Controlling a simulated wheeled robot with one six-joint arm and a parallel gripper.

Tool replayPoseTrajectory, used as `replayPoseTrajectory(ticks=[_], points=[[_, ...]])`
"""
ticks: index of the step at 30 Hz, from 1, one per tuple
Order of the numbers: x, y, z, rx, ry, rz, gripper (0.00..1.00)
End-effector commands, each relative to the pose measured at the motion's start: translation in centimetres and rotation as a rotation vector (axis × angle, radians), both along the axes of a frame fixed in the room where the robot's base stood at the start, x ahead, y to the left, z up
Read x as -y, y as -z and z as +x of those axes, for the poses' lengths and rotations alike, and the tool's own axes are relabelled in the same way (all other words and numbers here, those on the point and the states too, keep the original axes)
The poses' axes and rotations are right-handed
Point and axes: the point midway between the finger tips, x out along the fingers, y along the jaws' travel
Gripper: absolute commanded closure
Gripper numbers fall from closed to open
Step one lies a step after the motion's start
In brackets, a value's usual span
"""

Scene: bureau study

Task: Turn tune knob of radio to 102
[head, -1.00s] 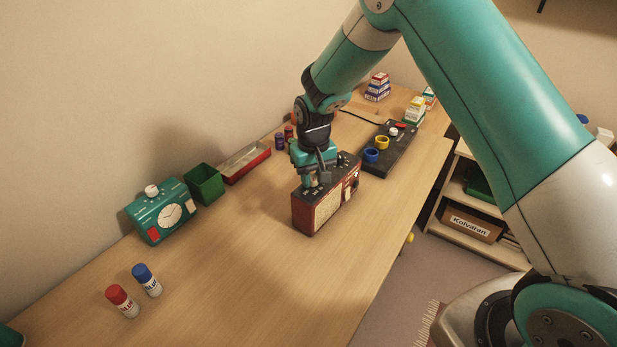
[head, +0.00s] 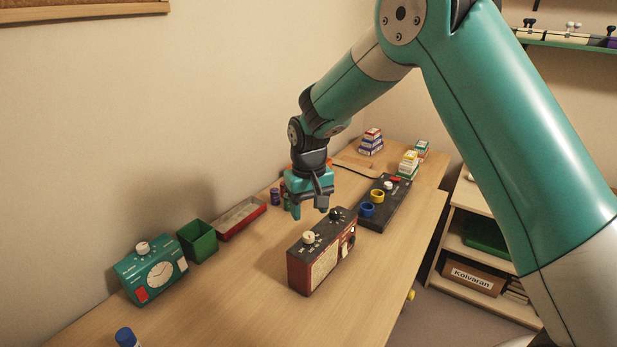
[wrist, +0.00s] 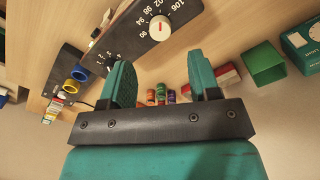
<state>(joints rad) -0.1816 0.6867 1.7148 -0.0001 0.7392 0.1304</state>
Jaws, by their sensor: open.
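The radio (head: 318,262) is a dark red and black box with a cream front, upright on the desk. On its top are a cream knob (head: 309,237) and a black knob (head: 336,214). In the wrist view the cream knob (wrist: 160,28) has a red pointer line and sits beside a number scale with marks such as 98, 102 and 106. The exact reading is hard to tell. My gripper (head: 309,208) is open and empty, above and apart from the radio. Its two fingers also show in the wrist view (wrist: 163,80), with the knob beyond them.
A dark panel (head: 391,211) with blue and yellow rings stands behind the radio. Small cans (head: 275,196) stand behind my gripper. The desk front of the radio is clear.

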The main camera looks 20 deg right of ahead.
Motion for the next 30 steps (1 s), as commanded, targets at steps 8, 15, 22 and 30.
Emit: replayPoseTrajectory(ticks=[8,15,22,30], points=[[0.0,-6.6,0.0,0.005,0.0,0.001,0.44],[0.0,-9.4,-0.1,0.001,0.0,0.0,0.44],[0.0,-9.8,-0.1,0.0,0.0,0.0,0.44],[0.0,-9.8,-0.1,0.0,-0.001,0.0,0.44]])
